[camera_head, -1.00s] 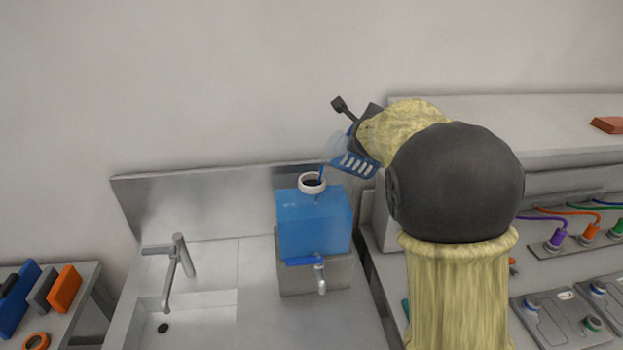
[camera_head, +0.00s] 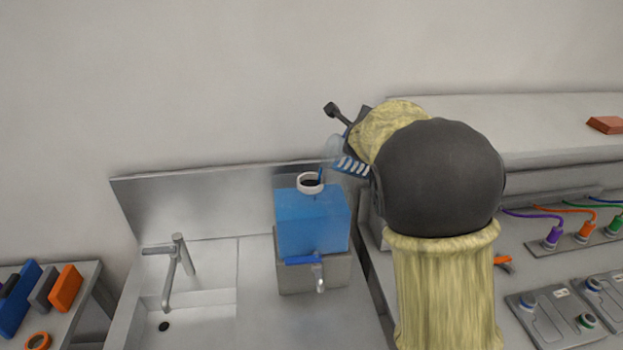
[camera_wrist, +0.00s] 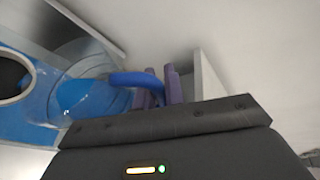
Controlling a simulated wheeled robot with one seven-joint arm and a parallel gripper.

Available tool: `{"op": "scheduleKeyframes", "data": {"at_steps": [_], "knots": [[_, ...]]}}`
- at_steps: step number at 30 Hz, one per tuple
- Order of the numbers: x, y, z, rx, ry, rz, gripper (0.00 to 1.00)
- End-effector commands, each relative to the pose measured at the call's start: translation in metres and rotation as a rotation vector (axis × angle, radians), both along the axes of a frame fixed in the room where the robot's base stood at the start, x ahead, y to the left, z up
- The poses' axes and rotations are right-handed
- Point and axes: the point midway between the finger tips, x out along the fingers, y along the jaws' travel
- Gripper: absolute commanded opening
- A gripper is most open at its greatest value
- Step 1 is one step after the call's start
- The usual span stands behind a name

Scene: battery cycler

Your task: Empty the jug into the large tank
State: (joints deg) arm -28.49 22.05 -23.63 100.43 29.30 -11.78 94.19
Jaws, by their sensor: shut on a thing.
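The large tank (camera_head: 312,222) is a blue, see-through box with a white-ringed round opening (camera_head: 310,184) on top and a tap at its front. The clear jug (camera_head: 333,150) is tipped above and to the right of the opening. A thin blue stream runs from it toward the opening. In the wrist view the jug (camera_wrist: 88,75) shows its blue handle (camera_wrist: 135,79), with a little blue liquid in it, and the tank's opening (camera_wrist: 12,75) is at the left. My gripper (camera_wrist: 160,88) is shut on the handle. My arm hides part of the jug in the head view.
The tank stands on a grey block (camera_head: 315,276) beside a sink with a faucet (camera_head: 180,262). A metal backsplash (camera_head: 200,205) and wall are behind. At the right are a raised shelf (camera_head: 530,125) and cables with coloured plugs (camera_head: 553,238).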

Motion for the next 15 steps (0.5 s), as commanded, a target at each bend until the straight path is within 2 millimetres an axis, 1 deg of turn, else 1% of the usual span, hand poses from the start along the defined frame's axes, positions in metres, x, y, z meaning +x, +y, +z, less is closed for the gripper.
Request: {"op": "scheduleKeyframes", "data": {"at_steps": [4, 15], "knots": [[-0.0004, 0.0046, 0.0023, -0.011, -0.005, 0.004, 0.0], [-0.001, 0.0064, 0.0012, -0.037, -0.009, 0.002, 0.0]]}}
